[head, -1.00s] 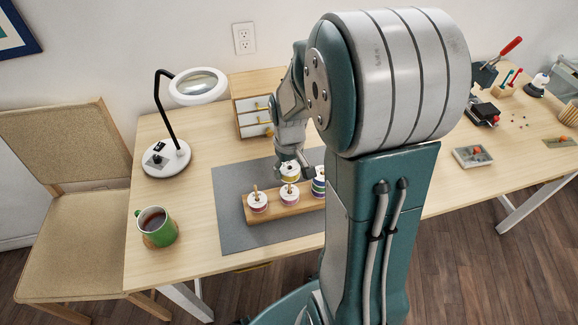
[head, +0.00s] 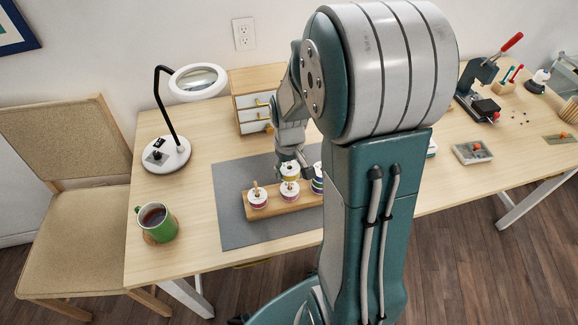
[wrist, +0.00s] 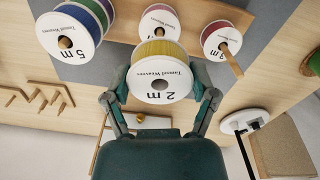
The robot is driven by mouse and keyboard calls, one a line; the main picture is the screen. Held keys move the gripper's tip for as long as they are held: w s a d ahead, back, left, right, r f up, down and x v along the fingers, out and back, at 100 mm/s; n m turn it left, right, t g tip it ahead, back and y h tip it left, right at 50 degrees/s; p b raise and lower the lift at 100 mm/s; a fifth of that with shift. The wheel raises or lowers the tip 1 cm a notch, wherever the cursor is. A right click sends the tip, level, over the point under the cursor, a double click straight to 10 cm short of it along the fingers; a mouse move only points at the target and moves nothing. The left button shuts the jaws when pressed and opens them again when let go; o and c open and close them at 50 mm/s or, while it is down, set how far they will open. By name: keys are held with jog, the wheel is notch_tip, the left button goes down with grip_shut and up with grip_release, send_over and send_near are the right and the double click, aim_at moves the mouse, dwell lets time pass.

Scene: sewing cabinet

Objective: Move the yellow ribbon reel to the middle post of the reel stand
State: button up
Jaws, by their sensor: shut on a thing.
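My gripper (wrist: 160,92) is shut on the yellow ribbon reel (wrist: 160,48), a white-flanged reel marked "2 m", with a finger on each side. In the head view the yellow reel (head: 290,168) is level, just above the middle post of the wooden reel stand (head: 286,206). A pink reel (head: 289,190) sits on that post. I cannot tell whether the post tip is inside the yellow reel's hole.
The stand is on a grey mat (head: 235,225). A lamp (head: 168,155), a green mug (head: 157,222) and a small drawer unit (head: 250,103) stand around it. A tray (head: 472,152) and tools are at the right. The table left of the mat is mostly clear.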

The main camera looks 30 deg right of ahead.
jog(key=shift+f, duration=1.2)
jog(key=o, duration=0.9)
jog(key=shift+c, duration=0.2)
notch_tip(320, 180, up, 12)
dwell(0.4)
